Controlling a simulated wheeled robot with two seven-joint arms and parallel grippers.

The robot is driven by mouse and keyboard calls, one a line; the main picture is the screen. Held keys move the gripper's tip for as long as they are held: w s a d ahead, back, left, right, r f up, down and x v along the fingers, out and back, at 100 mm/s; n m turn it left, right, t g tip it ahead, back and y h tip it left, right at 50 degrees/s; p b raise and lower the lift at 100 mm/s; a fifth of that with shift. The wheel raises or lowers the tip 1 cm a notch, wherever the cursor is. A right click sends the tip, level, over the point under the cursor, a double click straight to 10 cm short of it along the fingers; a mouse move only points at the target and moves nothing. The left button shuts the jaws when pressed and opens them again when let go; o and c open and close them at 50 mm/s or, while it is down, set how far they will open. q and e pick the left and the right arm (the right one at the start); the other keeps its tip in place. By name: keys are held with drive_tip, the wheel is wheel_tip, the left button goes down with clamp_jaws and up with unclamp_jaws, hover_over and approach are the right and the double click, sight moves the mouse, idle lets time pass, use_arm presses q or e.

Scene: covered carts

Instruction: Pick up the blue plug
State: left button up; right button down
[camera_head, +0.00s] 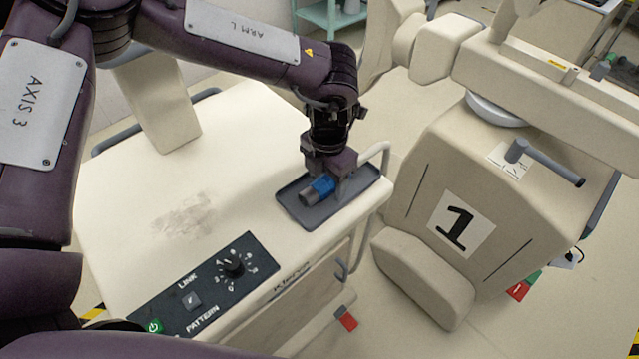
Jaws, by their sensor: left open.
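The blue plug (322,186), with a grey cylindrical end, lies in a shallow dark grey tray (359,187) on the corner of the cream cart top. My left gripper (335,181) points down into the tray, right at the plug. Its jaws are open, and one finger shows just right of the plug. The gripper body partly covers the plug's far side, and I cannot tell whether the fingers touch it. My right gripper is not in view.
The cart top (225,160) has a smudge and free room left of the tray. A black control panel (205,290) is at its front edge. A pale handrail (375,155) stands beside the tray. A cream machine marked 1 (430,205) is on the right.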

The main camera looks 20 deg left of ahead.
use_arm(q)
drive_tip(key=c, duration=1.1)
drive_tip(key=shift+c, duration=0.5)
drive_tip(key=shift+r, duration=0.1)
